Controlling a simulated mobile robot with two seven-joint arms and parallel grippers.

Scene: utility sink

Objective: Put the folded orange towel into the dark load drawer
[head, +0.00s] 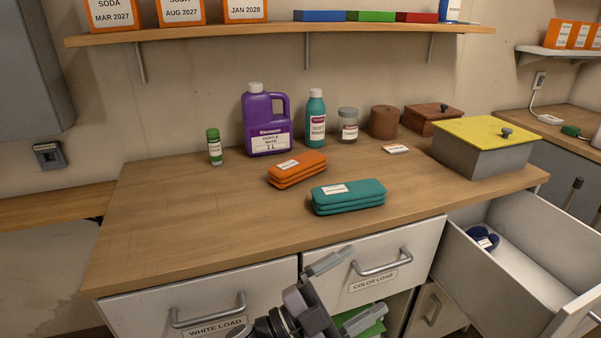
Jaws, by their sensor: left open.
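The folded orange towel (297,170) lies on the wooden counter with a white label on top, just behind a folded teal towel (348,197). A drawer (480,285) at the right stands pulled open and holds a dark blue folded or rolled item (483,238) at its back left. Its front label does not show. The two shut drawers beside it read WHITE LOAD (215,327) and COLOR LOAD (373,282). My left gripper (347,290) is open and empty in front of the COLOR LOAD drawer, below the counter edge and apart from the towel. My right gripper does not show.
A purple jug (266,125), teal bottle (316,120), grey-lidded jar (348,126) and small green-capped bottle (214,150) stand along the back. A grey box with a yellow lid (484,145) stands at the counter's right end. The counter's left half is clear.

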